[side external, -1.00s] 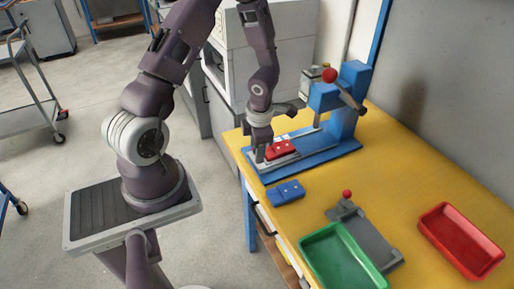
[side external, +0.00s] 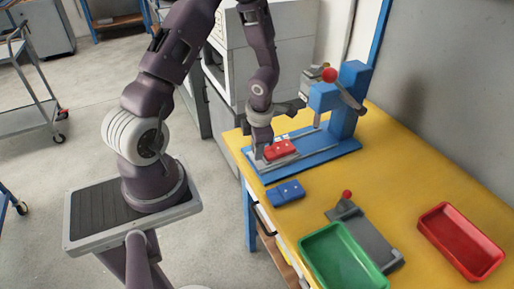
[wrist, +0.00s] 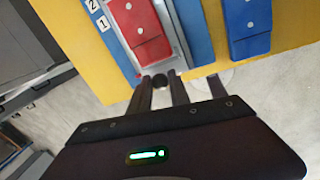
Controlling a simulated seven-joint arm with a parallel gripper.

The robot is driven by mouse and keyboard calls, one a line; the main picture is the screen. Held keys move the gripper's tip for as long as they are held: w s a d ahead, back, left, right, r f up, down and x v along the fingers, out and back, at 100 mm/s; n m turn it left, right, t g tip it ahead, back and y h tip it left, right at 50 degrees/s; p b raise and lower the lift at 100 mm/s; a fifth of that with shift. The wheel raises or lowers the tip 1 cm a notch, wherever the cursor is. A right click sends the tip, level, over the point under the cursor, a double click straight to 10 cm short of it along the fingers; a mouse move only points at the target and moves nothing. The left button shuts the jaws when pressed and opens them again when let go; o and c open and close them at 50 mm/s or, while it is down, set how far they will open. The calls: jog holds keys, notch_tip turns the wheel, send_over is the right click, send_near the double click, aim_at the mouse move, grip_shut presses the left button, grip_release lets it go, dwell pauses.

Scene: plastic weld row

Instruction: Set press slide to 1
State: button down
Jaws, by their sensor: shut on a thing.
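The press slide (side external: 284,160) is a grey tray on the blue press base (side external: 325,157), with a red two-hole part (side external: 281,149) lying in it. The slide also shows in the wrist view (wrist: 177,38), with the red part (wrist: 136,25) in it. Printed marks 2 and 1 (wrist: 97,14) stand beside the slide, with 1 nearer to my gripper. My gripper (wrist: 160,84) is shut on the slide's small dark knob (wrist: 172,75) at the near end. In the side view my gripper (side external: 262,153) is at the slide's front end, and its fingertips are partly hidden.
The blue press frame (side external: 349,108) with a red ball lever (side external: 330,74) stands behind. A blue part (side external: 286,193) lies just beside the press base. A grey fixture (side external: 365,238), green tray (side external: 313,240) and red tray (side external: 460,243) are to the right. The yellow table between is clear.

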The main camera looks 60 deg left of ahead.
aim_at(286, 144)
jog(key=shift+w, duration=0.15)
dwell(0.6)
jog(key=w, duration=1)
jog(key=c, duration=1.2)
grip_release()
jog(key=shift+c, duration=0.2)
notch_tip(286, 144, up, 7)
jog(key=d, duration=0.1)
jog(key=shift+d, duration=0.15)
jog(key=shift+s+r, duration=0.1)
jog(key=shift+s, duration=0.05)
